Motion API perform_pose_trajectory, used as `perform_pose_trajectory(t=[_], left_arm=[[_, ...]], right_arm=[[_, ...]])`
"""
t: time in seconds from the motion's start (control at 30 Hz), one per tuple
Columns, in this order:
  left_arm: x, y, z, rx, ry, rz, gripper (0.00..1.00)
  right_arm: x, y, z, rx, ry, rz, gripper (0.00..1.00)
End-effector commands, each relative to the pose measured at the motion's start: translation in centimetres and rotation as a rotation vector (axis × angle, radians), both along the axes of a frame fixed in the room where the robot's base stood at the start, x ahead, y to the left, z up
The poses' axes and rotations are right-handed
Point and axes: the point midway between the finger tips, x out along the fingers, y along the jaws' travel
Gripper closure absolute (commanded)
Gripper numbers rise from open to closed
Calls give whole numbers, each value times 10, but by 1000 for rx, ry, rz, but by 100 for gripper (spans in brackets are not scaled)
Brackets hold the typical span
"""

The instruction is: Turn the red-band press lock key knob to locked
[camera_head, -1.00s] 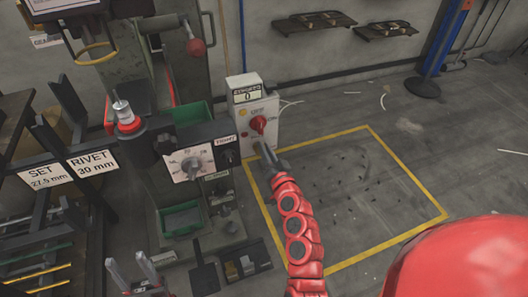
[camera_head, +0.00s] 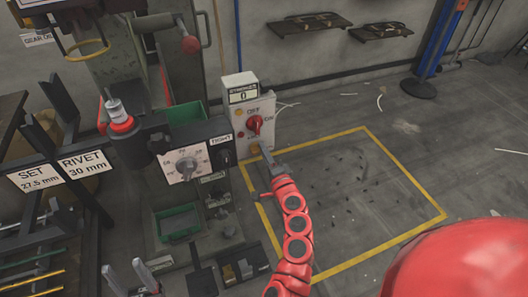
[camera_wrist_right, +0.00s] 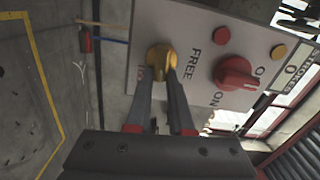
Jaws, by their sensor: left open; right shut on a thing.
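The lock key knob is yellow (camera_wrist_right: 161,58) and sits on the light grey control panel (camera_wrist_right: 190,30), with the word FREE beside it on the right and a partly hidden red label on its left. My right gripper (camera_wrist_right: 160,80) is shut on this knob, a finger on each side. In the head view my right gripper (camera_head: 262,153) reaches the lower part of the control box (camera_head: 236,90) and mostly hides the knob. The press head has a red band (camera_head: 121,125). My left gripper (camera_head: 128,278) is open and empty at the bottom left.
A red ON/OFF knob (camera_head: 255,124) is above my right gripper, close to the yellow one; it also shows in the wrist view (camera_wrist_right: 235,73). A white dial plate (camera_head: 185,163) is to the left. The yellow-outlined floor area (camera_head: 350,190) is clear apart from small bits.

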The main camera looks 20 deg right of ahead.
Motion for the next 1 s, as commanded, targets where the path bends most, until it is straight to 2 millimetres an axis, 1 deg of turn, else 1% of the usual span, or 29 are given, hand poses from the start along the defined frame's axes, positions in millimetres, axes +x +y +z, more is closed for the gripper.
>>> perform_pose_trajectory(t=[0.1, 0.3, 0.8, 0.83, 0.9, 1.0], left_arm=[[0, 0, 0, 0, 0, 0, 50], [0, 0, -1, 0, 0, 0, 50], [0, 0, -1, 0, 0, 0, 50], [0, 0, -1, 0, 0, 0, 50], [0, 0, -1, 0, 0, 0, 50], [0, 0, -1, 0, 0, 0, 50]], right_arm=[[0, -1, -2, 54, 4, -1, 100], [0, 0, -3, 106, 6, 0, 100], [0, 0, -3, 125, 6, 0, 100], [0, 0, -3, 125, 6, 0, 78], [0, 0, -3, 124, 6, 0, 66], [0, 0, -3, 124, 5, 0, 50]])
